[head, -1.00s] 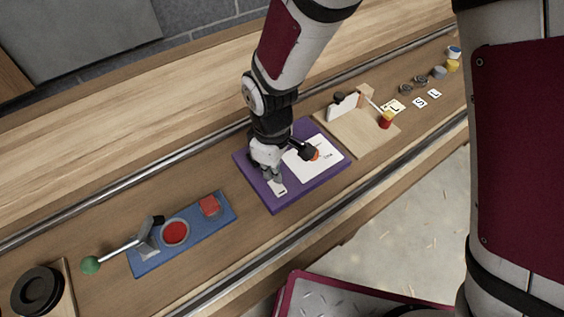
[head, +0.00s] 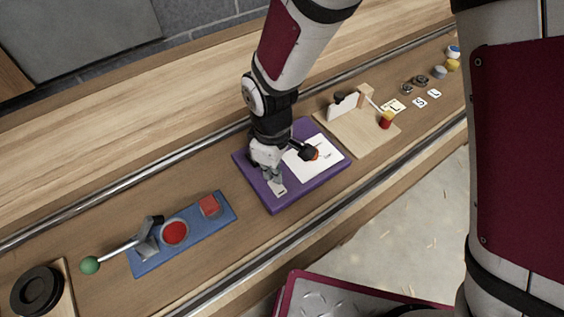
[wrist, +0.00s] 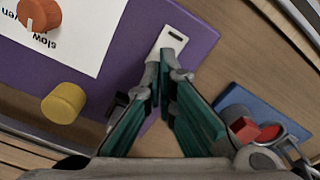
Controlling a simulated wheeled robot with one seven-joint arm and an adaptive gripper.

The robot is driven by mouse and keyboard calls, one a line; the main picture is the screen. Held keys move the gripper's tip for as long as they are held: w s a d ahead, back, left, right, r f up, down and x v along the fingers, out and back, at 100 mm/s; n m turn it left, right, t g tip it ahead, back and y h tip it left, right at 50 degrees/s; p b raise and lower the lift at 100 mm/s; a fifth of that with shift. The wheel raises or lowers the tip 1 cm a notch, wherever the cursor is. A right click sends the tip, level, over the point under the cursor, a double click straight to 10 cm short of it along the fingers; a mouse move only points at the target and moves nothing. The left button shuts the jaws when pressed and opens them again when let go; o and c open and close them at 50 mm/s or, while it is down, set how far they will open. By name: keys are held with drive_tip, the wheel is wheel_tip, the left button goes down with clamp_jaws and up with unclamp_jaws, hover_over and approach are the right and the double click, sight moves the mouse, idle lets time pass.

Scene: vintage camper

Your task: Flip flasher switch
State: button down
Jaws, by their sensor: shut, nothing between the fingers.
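The purple board (head: 310,188) lies on the wooden counter and carries a small white switch plate (head: 278,191) near its front left corner. In the wrist view the plate (wrist: 174,38) shows a small dark slot at its far end; its near end is hidden by my fingertips. My gripper (head: 271,178) points down at this plate in the head view. In the wrist view its green-padded fingers meet at the tips (wrist: 164,70), shut and empty, over or against the near end of the plate. I cannot tell whether they touch it. The switch lever is not clearly visible.
A blue panel (head: 167,255) with red buttons and a green-tipped lever (head: 90,265) stands to the left. A light wooden board (head: 360,138) is to the right.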

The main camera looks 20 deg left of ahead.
drive_tip(key=shift+f+b, duration=0.35)
drive_tip(key=shift+f, duration=0.65)
idle(0.5)
drive_tip(key=shift+r+p, duration=1.55)
drive_tip(key=shift+r, duration=1.95)
drive_tip(key=w+d+r+m+t, duration=0.25)
drive_tip(key=d+r+m, duration=0.45)
drive_tip(key=d+r, duration=1)
drive_tip(key=s+d+r+m+t, duration=0.3)
drive_tip(key=s+d+r+m, duration=0.5)
drive_tip(key=s+d, duration=0.3)
drive_tip(key=shift+s+d+r+m, duration=0.4)
drive_tip(key=shift+d+r, duration=0.4)
drive_tip(key=shift+d, duration=0.45)
